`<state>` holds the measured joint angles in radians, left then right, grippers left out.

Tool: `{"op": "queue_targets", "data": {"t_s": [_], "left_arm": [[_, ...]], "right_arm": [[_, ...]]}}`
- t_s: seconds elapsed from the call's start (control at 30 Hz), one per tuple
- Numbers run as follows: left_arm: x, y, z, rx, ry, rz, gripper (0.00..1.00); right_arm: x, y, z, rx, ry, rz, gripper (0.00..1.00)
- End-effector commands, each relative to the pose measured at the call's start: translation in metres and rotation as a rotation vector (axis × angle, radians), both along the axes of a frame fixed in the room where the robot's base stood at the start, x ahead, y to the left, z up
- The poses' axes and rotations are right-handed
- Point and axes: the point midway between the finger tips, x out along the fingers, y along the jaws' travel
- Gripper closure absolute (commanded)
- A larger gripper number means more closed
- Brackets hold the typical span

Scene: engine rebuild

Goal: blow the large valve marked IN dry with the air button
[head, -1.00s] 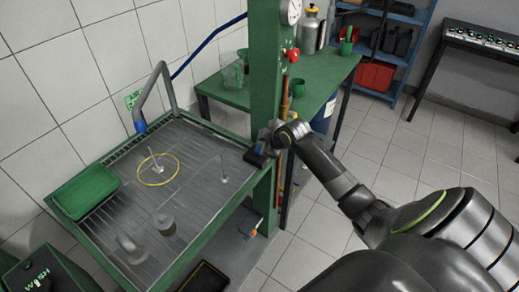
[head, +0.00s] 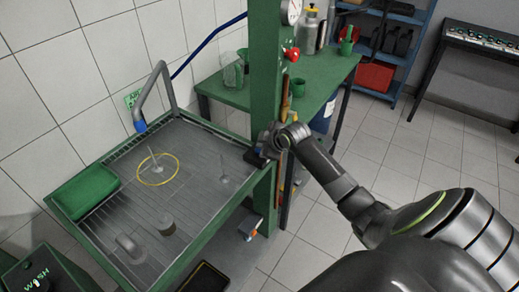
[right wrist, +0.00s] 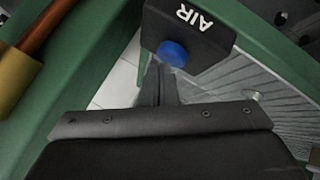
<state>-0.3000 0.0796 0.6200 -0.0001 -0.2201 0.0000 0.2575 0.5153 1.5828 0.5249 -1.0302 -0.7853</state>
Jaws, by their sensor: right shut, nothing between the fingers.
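A valve (head: 156,167) stands stem up inside a yellow ring (head: 175,172) on the slatted drain table, below the blue-tipped air nozzle (head: 141,127). A second valve (head: 224,178) stands nearer the table's right edge. No IN mark is legible on either. A black box marked AIR (right wrist: 188,32) with a blue button (right wrist: 172,53) fills the top of the right wrist view; the box (head: 254,157) sits at the table's right corner in the head view. My right gripper (right wrist: 160,80) is shut and empty, its tips close to the button; contact cannot be told. My left gripper is out of view.
The drain table (head: 213,237) also holds a green tray (head: 86,191) and metal parts (head: 165,225). A green post (head: 264,75) rises beside my right gripper. A WASH box (head: 38,272) is at lower left. The green bench (head: 320,75) stands behind.

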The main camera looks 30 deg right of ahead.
Motion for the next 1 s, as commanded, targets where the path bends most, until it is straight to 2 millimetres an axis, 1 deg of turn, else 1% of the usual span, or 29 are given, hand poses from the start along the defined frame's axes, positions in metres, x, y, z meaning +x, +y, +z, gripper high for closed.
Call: {"op": "queue_targets", "data": {"t_s": [0.77, 1.0], "left_arm": [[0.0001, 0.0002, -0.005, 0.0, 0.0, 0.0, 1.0], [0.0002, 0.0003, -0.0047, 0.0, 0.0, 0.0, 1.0]], "right_arm": [[-0.0005, 0.0, -0.0109, 0.0, 0.003, 0.0, 1.0], [-0.0007, -0.0001, -0.0109, 0.001, 0.003, -0.001, 1.0]]}}
